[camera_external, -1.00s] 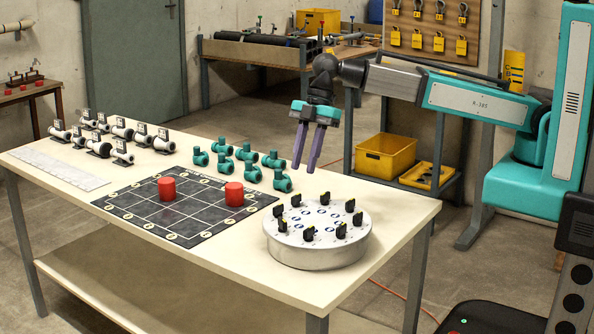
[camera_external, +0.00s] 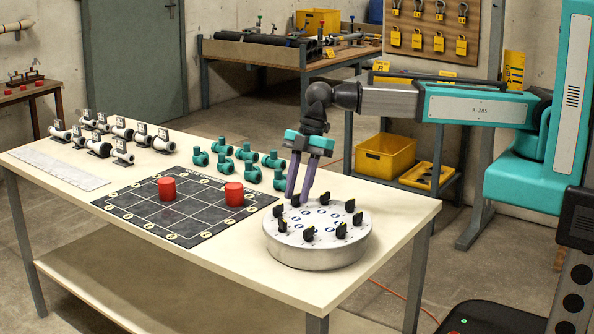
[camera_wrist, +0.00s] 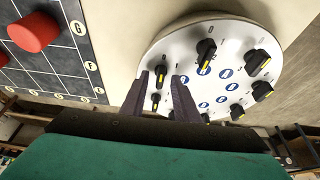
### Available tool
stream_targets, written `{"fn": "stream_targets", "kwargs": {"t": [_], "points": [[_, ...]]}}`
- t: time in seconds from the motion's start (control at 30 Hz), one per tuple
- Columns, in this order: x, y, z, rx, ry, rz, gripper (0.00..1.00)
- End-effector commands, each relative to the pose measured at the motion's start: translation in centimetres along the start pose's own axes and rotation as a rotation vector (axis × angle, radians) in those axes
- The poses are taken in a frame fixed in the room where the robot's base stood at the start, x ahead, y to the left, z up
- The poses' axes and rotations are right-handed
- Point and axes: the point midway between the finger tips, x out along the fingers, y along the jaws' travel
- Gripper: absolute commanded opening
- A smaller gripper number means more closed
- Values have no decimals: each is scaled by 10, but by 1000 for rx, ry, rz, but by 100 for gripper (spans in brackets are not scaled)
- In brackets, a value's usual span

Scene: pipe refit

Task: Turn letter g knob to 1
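A round white dial plate (camera_external: 318,255) sits at the table's front right. It carries a ring of black knobs with yellow pointer marks and blue round marks inside the ring. Their letters are too small to read, so I cannot tell which knob is g. My gripper (camera_external: 298,199) points down over the plate's back left edge, its purple fingers parted. In the wrist view, my gripper (camera_wrist: 161,80) has a small black knob (camera_wrist: 160,76) showing between its fingertips. I cannot tell whether the fingers touch it. Another knob (camera_wrist: 155,101) shows just below, also between the fingers.
A black grid mat (camera_external: 190,215) with two red cylinders (camera_external: 167,189) (camera_external: 234,194) lies left of the plate.

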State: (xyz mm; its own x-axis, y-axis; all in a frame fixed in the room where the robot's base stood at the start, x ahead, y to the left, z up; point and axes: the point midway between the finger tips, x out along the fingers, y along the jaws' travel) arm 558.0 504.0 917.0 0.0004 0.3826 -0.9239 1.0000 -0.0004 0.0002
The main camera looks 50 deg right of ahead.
Motion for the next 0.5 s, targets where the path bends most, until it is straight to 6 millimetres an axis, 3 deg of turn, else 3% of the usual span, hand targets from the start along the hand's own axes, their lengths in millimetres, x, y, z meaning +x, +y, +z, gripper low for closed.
{"fn": "stream_targets", "kwargs": {"t": [0.2, 0.37, 0.5], "points": [[0, 0, 0, 0, 0, 0, 28], [0, 0, 0, 0, 0, 0, 1], [0, 0, 0, 0, 0, 0, 0]]}}
